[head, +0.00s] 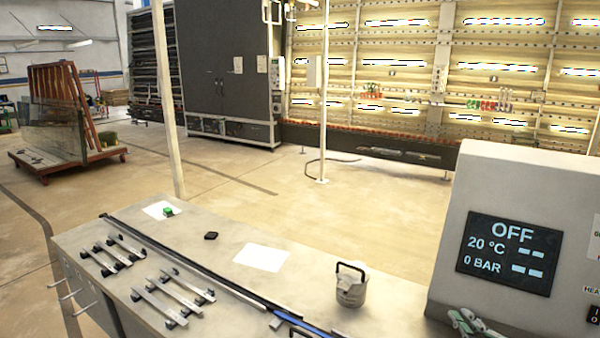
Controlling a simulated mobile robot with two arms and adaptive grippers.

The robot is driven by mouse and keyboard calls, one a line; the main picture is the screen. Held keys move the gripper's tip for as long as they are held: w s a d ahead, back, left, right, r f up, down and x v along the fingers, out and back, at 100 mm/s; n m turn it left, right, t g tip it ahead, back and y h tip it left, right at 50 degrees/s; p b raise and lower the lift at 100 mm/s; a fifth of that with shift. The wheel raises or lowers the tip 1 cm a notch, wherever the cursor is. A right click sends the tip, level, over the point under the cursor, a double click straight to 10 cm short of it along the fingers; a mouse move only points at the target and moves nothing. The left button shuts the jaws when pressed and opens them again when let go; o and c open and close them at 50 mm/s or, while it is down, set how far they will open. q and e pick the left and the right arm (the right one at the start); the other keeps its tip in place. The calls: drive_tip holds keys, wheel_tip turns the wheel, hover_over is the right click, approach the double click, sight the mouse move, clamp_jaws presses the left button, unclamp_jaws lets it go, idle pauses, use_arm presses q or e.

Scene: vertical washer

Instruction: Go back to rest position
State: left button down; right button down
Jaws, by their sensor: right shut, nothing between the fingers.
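My right gripper (466,321) shows small at the bottom right edge of the head view, in front of the grey control box. Its fingers are shut with nothing between them. Most of the right arm is outside the frame. My left gripper is not in view. The control box's dark screen (510,252) reads OFF, 20 °C and 0 BAR.
A grey worktop (392,302) crosses the foreground, bearing a metal pot (350,288), white sheets (261,257), a small black object (211,235), a green object (168,211) and several metal bars. The control box (480,180) stands close at right. Open floor lies beyond.

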drive_tip(key=s+a+f+m+g+h, duration=0.25)
drive_tip(key=s+f+m+g, duration=0.2)
drive_tip(key=s+f, duration=0.3)
drive_tip(key=s+a+f+m+g+h, duration=0.2)
drive_tip(key=s+a+f+m+g, duration=0.15)
drive_tip(key=s+f+m, duration=0.35)
drive_tip(key=s+a+f+m+g+y, duration=0.1)
drive_tip(key=s+a+f+g, duration=0.15)
drive_tip(key=s+a, duration=0.4)
drive_tip(key=s+a+f+g+y, duration=0.1)
drive_tip(key=s+a+g+y, duration=0.15)
drive_tip(key=s, duration=0.65)
wheel_tip(320, 180, down, 32)
drive_tip(key=s+g+b, duration=0.2)
drive_tip(key=b, duration=0.4)
drive_tip(key=s+d+f+b, duration=0.1)
drive_tip(key=s+f+b, duration=0.1)
drive_tip(key=s+f, duration=0.6)
drive_tip(key=s+d+f+b, duration=0.1)
drive_tip(key=s+f+b, duration=0.2)
drive_tip(key=s+f, duration=0.6)
wheel_tip(320, 180, down, 5)
drive_tip(key=shift+s+d+f+g+h, duration=0.1)
drive_tip(key=shift+s+d+g+h, duration=0.1)
drive_tip(key=shift+g+h, duration=0.2)
